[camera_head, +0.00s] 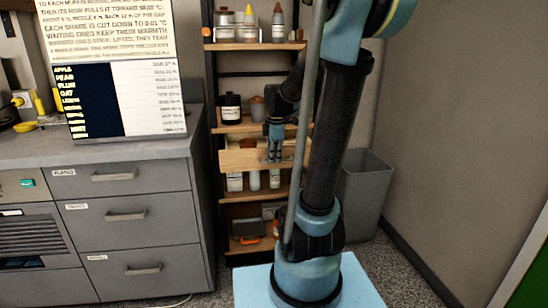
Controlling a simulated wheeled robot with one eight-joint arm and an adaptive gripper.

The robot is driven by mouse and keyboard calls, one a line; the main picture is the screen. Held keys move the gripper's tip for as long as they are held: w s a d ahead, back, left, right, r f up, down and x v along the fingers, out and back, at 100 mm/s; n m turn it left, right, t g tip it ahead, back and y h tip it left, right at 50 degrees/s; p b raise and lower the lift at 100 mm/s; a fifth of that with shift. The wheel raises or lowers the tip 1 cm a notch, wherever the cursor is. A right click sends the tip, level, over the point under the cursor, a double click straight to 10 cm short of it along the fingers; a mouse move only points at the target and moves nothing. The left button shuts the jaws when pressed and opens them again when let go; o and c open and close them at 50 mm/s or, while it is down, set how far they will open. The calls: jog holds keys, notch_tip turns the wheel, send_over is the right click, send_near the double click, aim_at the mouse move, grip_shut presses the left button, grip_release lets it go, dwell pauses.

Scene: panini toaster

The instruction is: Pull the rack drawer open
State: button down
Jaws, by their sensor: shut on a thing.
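A dark-framed rack (213,110) with wooden shelves stands against the back wall. Its rack drawer (240,159) has a light wooden front at mid-height, between the shelf with the black jar and the shelf with the white bottles. My gripper (273,158) points down at the right part of this front and is shut on it; the fingertips are small and the exact grip is hard to see. I cannot tell how far out the drawer stands. My arm hides the rack's right side.
Grey cabinets (130,215) with handled drawers stand left of the rack. A sign board (120,65) stands on their counter. A black jar (230,106) is on the shelf above the rack drawer. A grey bin (365,190) stands to the right, behind my arm.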

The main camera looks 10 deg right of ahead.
jog(key=c, duration=1.9)
grip_release()
jog(key=shift+r, duration=0.15)
jog(key=r, duration=0.3)
jog(key=s+r, duration=0.1)
jog(key=r, duration=0.3)
jog(key=s+r, duration=0.1)
jog(key=r, duration=0.3)
jog(key=shift+s+r, duration=0.1)
jog(key=shift+r, duration=0.15)
jog(key=s+f+m, duration=0.6)
jog(key=s, duration=0.1)
jog(key=s+d+f+m, duration=0.1)
jog(key=s+f+m, duration=0.5)
jog(key=s, duration=0.1)
jog(key=s+f+m, duration=0.5)
jog(key=s+f, duration=0.2)
jog(key=shift+s+d+m, duration=0.15)
jog(key=shift+m, duration=0.25)
